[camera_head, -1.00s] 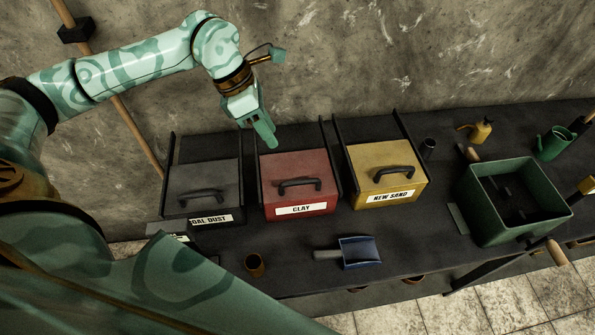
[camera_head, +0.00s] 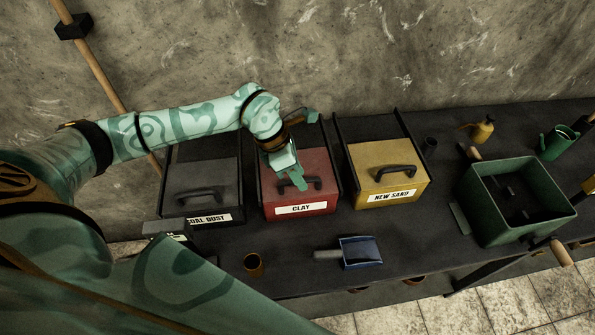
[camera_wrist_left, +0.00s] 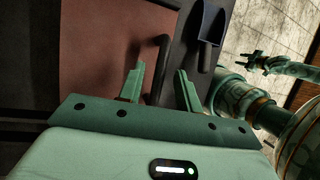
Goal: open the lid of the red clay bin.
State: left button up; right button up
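The red clay bin (camera_head: 301,208), labelled CLAY, stands between the other two bins with its red lid (camera_head: 318,162) shut. The lid's dark bar handle (camera_head: 314,184) is partly hidden by my left gripper (camera_head: 295,183), which is over the lid at the handle. In the left wrist view, the left gripper's fingers (camera_wrist_left: 160,87) are apart, and the handle (camera_wrist_left: 162,62) shows between them without a visible grip. The red lid also fills the upper left there (camera_wrist_left: 105,55). My right gripper (camera_wrist_left: 252,60) shows small in the left wrist view, its fingers apart and empty.
A grey coal dust bin (camera_head: 203,185) stands left and a yellow new sand bin (camera_head: 388,160) right. Dark upright rails flank the bins. A blue scoop (camera_head: 361,252) and brown cup (camera_head: 254,264) lie in front. A green box (camera_head: 515,205) stands at the right.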

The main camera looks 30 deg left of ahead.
pick_arm(q)
grip_shut()
jog(key=w+a+b, duration=0.6)
jog(key=w+a, duration=0.2)
jog(key=w, duration=0.2)
jog(key=shift+w, duration=0.15)
jog(key=shift+c, duration=1.2)
grip_release()
jog(key=shift+r, duration=0.1)
jog(key=shift+o, duration=1.2)
jog(key=shift+w, duration=0.1)
